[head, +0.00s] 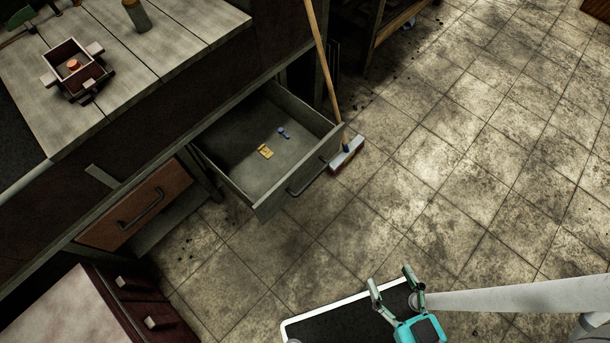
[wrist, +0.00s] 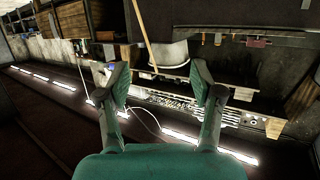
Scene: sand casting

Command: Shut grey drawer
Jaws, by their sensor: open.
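The grey drawer (head: 291,198) is pulled out from under the wooden workbench in the head view. It has a dark bar handle (head: 308,178) on its front. A small yellow item (head: 265,151) and a small blue item (head: 284,133) lie inside it. My gripper (head: 391,279) is open and empty in the head view, below and to the right of the drawer, well apart from it. The wrist view shows its two fingers (wrist: 161,84) spread with nothing between them. I cannot make out the drawer in the wrist view.
A broom (head: 346,156) stands against the drawer's right side, its head on the tiled floor. A closed brown drawer (head: 136,207) is left of the grey one. A cabinet (head: 70,310) stands at lower left. The floor (head: 470,190) to the right is clear.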

